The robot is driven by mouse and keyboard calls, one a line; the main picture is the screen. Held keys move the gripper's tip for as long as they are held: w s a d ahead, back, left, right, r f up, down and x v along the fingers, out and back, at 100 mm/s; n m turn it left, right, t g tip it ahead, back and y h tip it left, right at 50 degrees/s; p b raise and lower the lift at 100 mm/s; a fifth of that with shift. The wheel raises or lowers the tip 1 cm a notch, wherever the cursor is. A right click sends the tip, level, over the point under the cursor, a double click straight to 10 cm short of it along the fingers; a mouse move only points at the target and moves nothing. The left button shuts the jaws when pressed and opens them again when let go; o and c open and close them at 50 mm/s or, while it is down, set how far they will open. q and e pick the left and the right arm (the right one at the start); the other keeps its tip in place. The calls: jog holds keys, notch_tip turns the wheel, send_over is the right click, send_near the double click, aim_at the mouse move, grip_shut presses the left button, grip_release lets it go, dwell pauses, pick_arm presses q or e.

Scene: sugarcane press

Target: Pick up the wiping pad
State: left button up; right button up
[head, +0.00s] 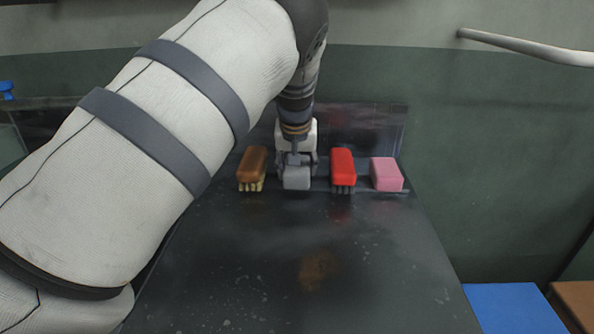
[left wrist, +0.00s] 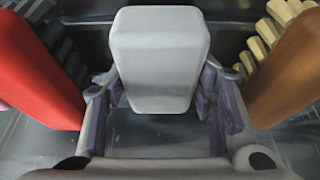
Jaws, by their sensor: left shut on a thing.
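The wiping pad, a light grey rounded block (head: 297,179), is at the back of the dark worktop, between a brown brush and a red brush. My left gripper (head: 296,162) reaches down to it from above and is shut on it. In the left wrist view the pad (left wrist: 160,60) sits between my two fingers (left wrist: 162,108), with a finger along each side. I cannot tell whether the pad still touches the surface. My right gripper is not in view.
A brown brush (head: 252,167) stands close to the left of the pad. A red brush (head: 342,168) and a pink block (head: 386,174) stand to its right. A low dark panel (head: 372,130) rises behind. The front of the dark worktop (head: 310,270) is clear.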

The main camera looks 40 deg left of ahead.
pick_arm(q)
jog(key=shift+r, duration=0.25)
notch_tip(320, 180, up, 4)
jog(key=shift+s+d+r, duration=0.1)
jog(key=shift+d, duration=0.05)
jog(key=s+r, duration=0.1)
jog(key=s+d+r+p, duration=0.1)
jog(key=r, duration=0.1)
jog(key=s+d+r, duration=0.1)
jog(key=r, duration=0.1)
jog(key=shift+s+d+r+p, duration=0.2)
jog(key=shift+s+r+p, duration=0.05)
jog(key=shift+p, duration=0.05)
jog(key=s+d+r+p, duration=0.1)
jog(key=s+d+r, duration=0.2)
jog(key=s+d, duration=0.2)
jog(key=shift+s+d+p, duration=0.3)
jog(key=shift+s+p, duration=0.05)
jog(key=shift+s, duration=0.95)
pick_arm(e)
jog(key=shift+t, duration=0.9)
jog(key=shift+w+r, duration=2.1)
